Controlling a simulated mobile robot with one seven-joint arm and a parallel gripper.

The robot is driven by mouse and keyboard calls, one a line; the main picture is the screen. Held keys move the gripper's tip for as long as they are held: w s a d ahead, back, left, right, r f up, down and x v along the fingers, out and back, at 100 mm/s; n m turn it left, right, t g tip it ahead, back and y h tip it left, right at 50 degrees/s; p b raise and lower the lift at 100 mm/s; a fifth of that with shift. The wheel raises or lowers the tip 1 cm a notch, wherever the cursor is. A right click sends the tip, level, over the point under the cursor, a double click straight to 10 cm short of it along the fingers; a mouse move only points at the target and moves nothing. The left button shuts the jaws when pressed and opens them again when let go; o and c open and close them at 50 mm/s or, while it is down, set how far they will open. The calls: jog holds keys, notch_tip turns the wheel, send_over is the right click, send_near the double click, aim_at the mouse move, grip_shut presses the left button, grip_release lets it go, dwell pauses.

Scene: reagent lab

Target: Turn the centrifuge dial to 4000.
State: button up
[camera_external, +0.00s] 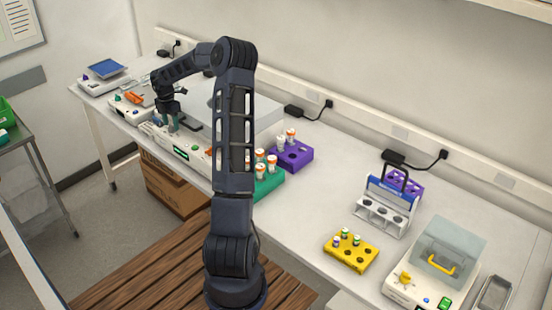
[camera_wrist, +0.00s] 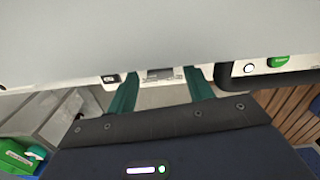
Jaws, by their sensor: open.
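A large white bench unit with a grey lid, probably the centrifuge (camera_external: 255,111), stands on the far part of the bench, partly hidden behind my arm. Its front panel carries small controls and a green-lit display. My gripper (camera_external: 172,126) is at the left part of this front, pointing down.
A scale (camera_external: 103,78) and a small device (camera_external: 130,105) stand left of the unit. Green (camera_external: 268,186) and purple (camera_external: 296,156) tube racks are to its right.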

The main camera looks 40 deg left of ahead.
notch_tip(320, 180, up, 10)
jog(key=shift+r, duration=0.2)
dwell(0.3)
